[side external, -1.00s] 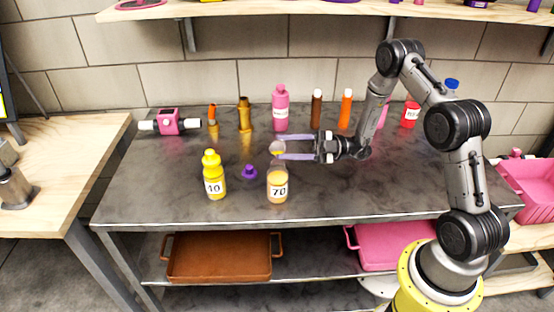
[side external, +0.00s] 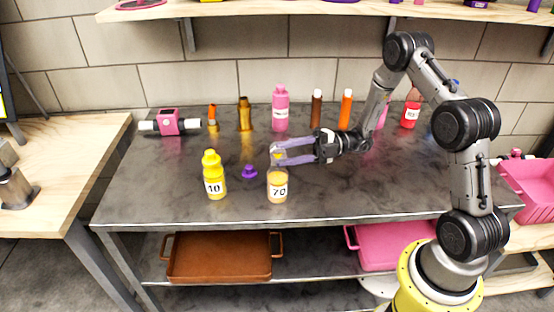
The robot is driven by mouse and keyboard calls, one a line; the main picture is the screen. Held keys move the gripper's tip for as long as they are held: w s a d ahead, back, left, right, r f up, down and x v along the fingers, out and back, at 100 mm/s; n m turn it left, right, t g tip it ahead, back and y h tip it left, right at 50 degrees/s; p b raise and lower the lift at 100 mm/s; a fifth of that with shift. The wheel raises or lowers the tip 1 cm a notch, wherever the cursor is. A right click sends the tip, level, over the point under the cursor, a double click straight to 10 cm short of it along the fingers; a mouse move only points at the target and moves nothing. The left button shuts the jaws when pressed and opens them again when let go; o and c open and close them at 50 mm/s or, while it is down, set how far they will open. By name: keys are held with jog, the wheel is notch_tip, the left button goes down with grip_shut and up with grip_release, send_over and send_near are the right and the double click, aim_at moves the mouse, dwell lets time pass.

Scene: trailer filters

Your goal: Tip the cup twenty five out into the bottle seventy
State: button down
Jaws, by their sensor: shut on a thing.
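The bottle seventy (side external: 277,187) stands upright near the front middle of the table, open at the top, with a white label reading 70 and pale orange contents. My gripper (side external: 282,153) is shut on a small clear cup (side external: 276,156) just above the bottle's mouth. The cup is tilted, with a bit of yellow showing in it. Its label cannot be read, and I cannot tell whether anything is flowing out.
A yellow bottle marked 10 (side external: 214,176) and a purple cap (side external: 249,171) stand left of the bottle seventy. The table front right (side external: 390,190) is clear.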

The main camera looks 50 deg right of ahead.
jog(key=n, duration=0.1)
jog(key=n+h, duration=0.1)
jog(key=n, duration=0.1)
jog(key=f+n+g, duration=0.1)
jog(key=shift+s+a+n+h, duration=0.3)
jog(key=shift+s+a, duration=0.05)
jog(key=n+h, duration=0.1)
jog(key=n, duration=0.1)
jog(key=n+h, duration=0.1)
jog(key=n+p, duration=0.1)
jog(key=n, duration=0.1)
jog(key=shift+s+a+r+n+h, duration=0.15)
jog(key=shift+r+n+h, duration=0.15)
jog(key=shift+r+h, duration=0.1)
jog(key=shift+f+n+t, duration=0.1)
jog(key=shift+n+t, duration=0.2)
jog(key=shift+s+a+f+n+t+h+p, duration=0.55)
jog(key=shift+s+a+f+n+t+h, duration=0.55)
jog(key=shift+s+a+f+n+h, duration=1.2)
jog(key=shift+n+y, duration=0.5)
jog(key=shift+n, duration=0.1)
jog(key=shift+w+d+r, duration=0.15)
jog(key=shift+w+r, duration=0.05)
jog(key=shift+r, duration=0.9)
jog(key=shift+w+d+r, duration=0.15)
jog(key=shift+r, duration=0.95)
